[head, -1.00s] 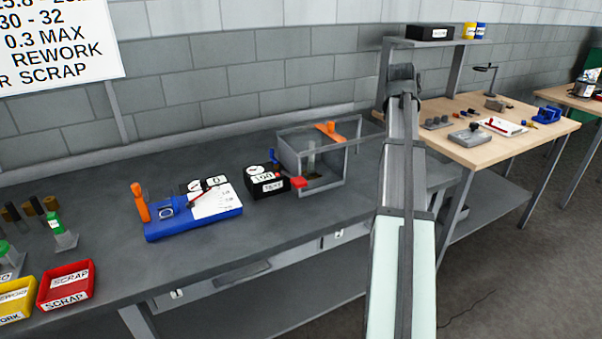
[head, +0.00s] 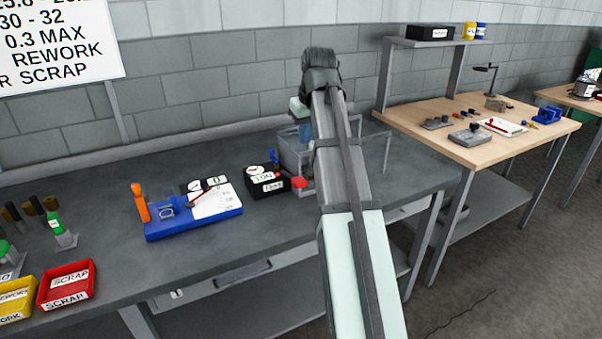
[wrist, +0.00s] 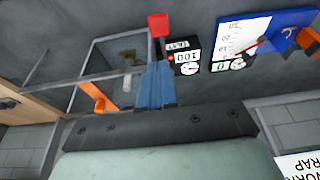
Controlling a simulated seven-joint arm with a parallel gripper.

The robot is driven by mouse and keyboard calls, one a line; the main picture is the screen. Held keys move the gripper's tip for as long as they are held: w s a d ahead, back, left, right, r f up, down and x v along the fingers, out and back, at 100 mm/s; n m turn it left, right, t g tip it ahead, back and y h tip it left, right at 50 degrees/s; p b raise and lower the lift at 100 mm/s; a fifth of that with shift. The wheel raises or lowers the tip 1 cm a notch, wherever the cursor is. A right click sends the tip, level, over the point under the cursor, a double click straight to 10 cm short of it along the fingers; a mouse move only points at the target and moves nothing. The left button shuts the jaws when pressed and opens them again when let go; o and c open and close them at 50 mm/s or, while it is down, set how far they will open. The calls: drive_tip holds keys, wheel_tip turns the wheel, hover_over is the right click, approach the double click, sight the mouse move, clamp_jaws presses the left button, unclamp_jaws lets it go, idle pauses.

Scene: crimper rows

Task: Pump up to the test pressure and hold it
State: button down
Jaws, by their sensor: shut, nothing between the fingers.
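A black box (head: 268,184) with a small round gauge and a "100" label stands on the grey bench; it also shows in the wrist view (wrist: 186,58). A red-ended lever (head: 299,182) sticks out beside it, and its red end (wrist: 158,24) lies beyond my fingertips in the wrist view. A clear-walled, grey-framed case (head: 291,158) stands to its right, partly hidden by my arm. An orange handle (wrist: 97,97) shows on the case in the wrist view. My gripper (head: 305,139), with blue fingers (wrist: 154,68), is shut and empty above the case and lever; contact is not visible.
A blue device (head: 195,226) with a white scale and orange lever stands left of the black box. A red scrap bin (head: 66,287) and yellow bin (head: 16,299) sit at the left front. A wooden table (head: 470,150) stands at the right.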

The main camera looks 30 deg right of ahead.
drive_tip(key=shift+f, duration=0.1)
hover_over(302, 183)
drive_tip(key=x, duration=0.3)
drive_tip(key=s+x, duration=0.1)
drive_tip(key=x, duration=0.3)
drive_tip(key=s+x, duration=0.1)
drive_tip(key=x, duration=0.3)
drive_tip(key=shift+s+f, duration=0.15)
drive_tip(key=shift+f, duration=1.25)
drive_tip(key=shift+f, duration=0.1)
drive_tip(key=shift+s+f+t, duration=0.3)
drive_tip(key=shift+f, duration=0.05)
drive_tip(key=shift+s+f+t, duration=0.35)
drive_tip(key=shift+f+t, duration=0.15)
drive_tip(key=shift+f, duration=0.25)
drive_tip(key=shift+s+f, duration=0.15)
drive_tip(key=shift+f, duration=1.25)
drive_tip(key=shift+s+f, duration=0.15)
drive_tip(key=shift+f, duration=1.2)
drive_tip(key=shift+s+f, duration=0.1)
